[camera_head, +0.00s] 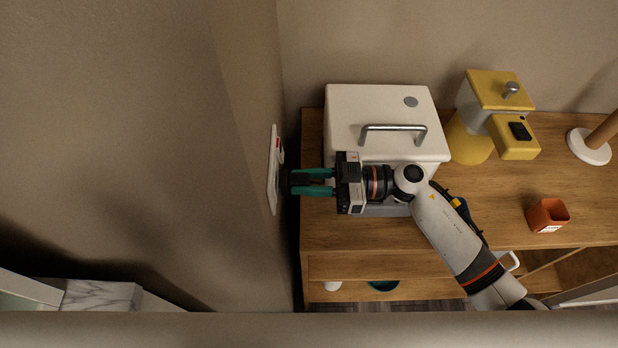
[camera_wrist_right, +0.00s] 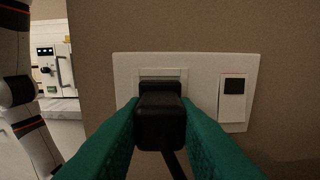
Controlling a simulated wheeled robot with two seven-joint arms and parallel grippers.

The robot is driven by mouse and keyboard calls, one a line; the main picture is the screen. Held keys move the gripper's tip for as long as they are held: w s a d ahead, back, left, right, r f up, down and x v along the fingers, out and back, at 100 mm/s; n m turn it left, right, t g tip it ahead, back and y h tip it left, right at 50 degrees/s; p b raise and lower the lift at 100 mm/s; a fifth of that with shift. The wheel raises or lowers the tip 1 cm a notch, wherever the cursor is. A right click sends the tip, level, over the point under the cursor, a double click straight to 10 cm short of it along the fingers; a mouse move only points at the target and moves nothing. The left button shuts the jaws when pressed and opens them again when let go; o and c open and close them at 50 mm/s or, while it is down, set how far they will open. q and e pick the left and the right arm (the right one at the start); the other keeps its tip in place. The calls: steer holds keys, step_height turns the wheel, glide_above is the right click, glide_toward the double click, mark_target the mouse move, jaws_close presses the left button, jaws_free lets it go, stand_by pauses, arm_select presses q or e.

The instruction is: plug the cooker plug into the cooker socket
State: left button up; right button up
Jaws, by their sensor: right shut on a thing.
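The cooker plug (camera_wrist_right: 161,118) is a black block with a cord hanging below it, in the middle of the right wrist view. My right gripper (camera_head: 291,182) has green fingers and is shut on the plug, close to the wall plate. It also shows in the right wrist view (camera_wrist_right: 160,125). The cooker socket (camera_wrist_right: 204,72) is a white wall plate with a switch at its right; it shows edge-on in the head view (camera_head: 273,170). The plug covers part of the plate, and I cannot tell whether its pins are in. My left gripper is not in view.
A white box-shaped cooker (camera_head: 378,101) with a metal handle stands on the wooden cabinet (camera_head: 345,236), beside my right arm. A yellow appliance (camera_head: 472,132), an orange cup (camera_head: 547,214) and a white-based wooden stand (camera_head: 588,147) are further right. The wall is close at the left.

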steer(key=shift+a, duration=0.45)
steer(key=o, duration=1.1)
steer(key=shift+d+f, duration=0.15)
steer(key=shift+d, duration=0.35)
steer(key=d+b, duration=0.3)
steer(key=d, duration=0.8)
steer(key=shift+s, duration=0.1)
